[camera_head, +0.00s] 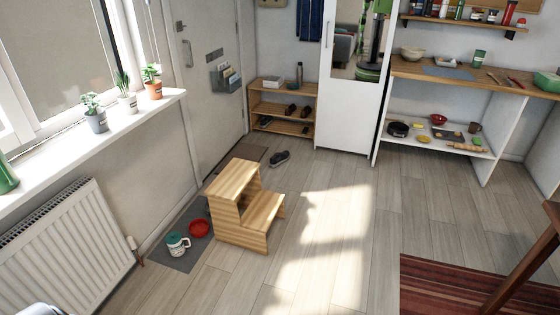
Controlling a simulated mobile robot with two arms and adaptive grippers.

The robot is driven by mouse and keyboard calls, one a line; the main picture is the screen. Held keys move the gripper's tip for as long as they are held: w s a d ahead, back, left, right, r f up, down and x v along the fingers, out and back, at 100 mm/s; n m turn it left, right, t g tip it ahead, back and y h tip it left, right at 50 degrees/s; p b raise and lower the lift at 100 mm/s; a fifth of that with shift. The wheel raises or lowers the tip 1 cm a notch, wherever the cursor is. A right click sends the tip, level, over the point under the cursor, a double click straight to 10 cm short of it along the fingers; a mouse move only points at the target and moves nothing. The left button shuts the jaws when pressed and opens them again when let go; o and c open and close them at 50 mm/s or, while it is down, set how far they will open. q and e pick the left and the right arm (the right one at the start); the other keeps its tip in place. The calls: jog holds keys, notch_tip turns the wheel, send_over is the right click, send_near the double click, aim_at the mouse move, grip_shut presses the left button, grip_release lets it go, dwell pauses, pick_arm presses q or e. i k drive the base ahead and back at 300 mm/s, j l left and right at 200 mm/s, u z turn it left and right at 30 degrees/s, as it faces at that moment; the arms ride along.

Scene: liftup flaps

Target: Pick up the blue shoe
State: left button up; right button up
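A dark, bluish-grey shoe (279,158) lies on the wooden floor, beyond the wooden step stool and in front of the shoe rack. It is small in view, and I cannot tell whether it is one shoe or a pair. Its blue is hard to judge. Neither of my grippers is in view. A pale rounded part shows at the bottom left edge, but no fingers are visible there.
A wooden step stool (238,205) stands on the floor between me and the shoe. A red bowl (199,228) and a teal and white container (177,245) sit on a grey mat. The shoe rack (283,126) holds darker shoes. Floor right of the stool is clear.

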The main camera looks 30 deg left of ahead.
aim_at(278, 159)
jog(key=i+j+u, duration=0.2)
jog(key=i, duration=0.4)
jog(key=i+j+z, duration=0.15)
jog(key=i, duration=1.7)
jog(key=i+u, duration=0.2)
jog(key=i, duration=0.4)
jog(key=i+l+u, duration=0.15)
jog(key=i, duration=0.45)
jog(key=i+l+u, duration=0.2)
jog(key=i, duration=0.4)
